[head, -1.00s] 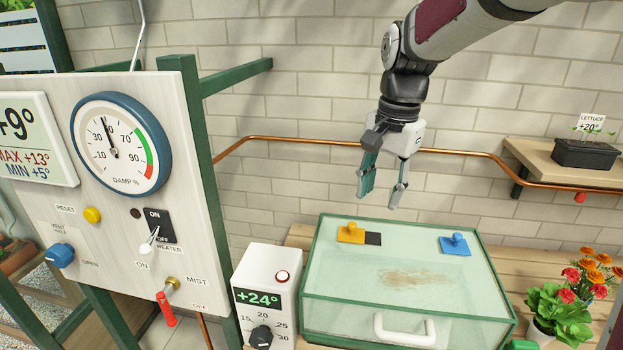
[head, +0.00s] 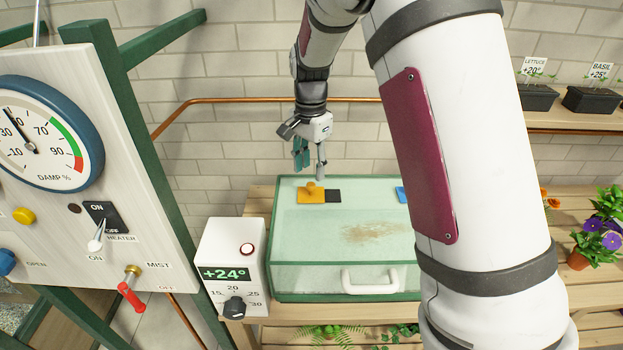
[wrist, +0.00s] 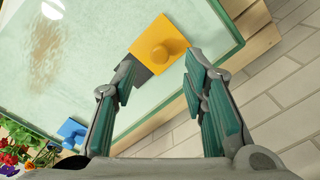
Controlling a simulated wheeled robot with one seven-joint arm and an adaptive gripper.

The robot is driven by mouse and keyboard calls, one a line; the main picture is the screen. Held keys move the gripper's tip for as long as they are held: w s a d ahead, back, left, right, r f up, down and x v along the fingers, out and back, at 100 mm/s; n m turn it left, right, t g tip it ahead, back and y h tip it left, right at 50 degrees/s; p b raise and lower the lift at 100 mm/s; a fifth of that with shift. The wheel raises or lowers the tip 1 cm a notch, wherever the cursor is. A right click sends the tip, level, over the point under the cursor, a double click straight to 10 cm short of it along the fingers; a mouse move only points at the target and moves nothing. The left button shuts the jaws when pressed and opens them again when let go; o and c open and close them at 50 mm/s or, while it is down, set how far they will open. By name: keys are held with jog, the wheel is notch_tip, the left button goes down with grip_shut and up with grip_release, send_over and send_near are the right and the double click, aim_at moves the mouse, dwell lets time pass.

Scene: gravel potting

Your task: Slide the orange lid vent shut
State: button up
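The orange lid vent (head: 311,193) is a flat square slider with a round knob, near the back left of the glass lid (head: 300,235). A dark square opening (head: 333,196) shows beside it on its right in the head view. In the wrist view the orange vent (wrist: 158,50) lies beyond my fingertips, with the dark opening (wrist: 138,72) partly behind the left finger. My gripper (head: 312,172) hangs just behind and above the vent. In the wrist view my gripper (wrist: 158,85) has its fingers wide apart with nothing between them.
A blue vent (wrist: 72,131) sits on the same lid, partly hidden by my arm in the head view. A white thermostat box (head: 232,262) stands left of the glass case. A copper pipe (head: 230,101) runs along the brick wall behind. Flower pots (head: 590,240) stand at right.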

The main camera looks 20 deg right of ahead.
aim_at(311, 184)
jog(key=shift+f+p, duration=0.3)
jog(key=shift+f, duration=2.05)
grip_shut()
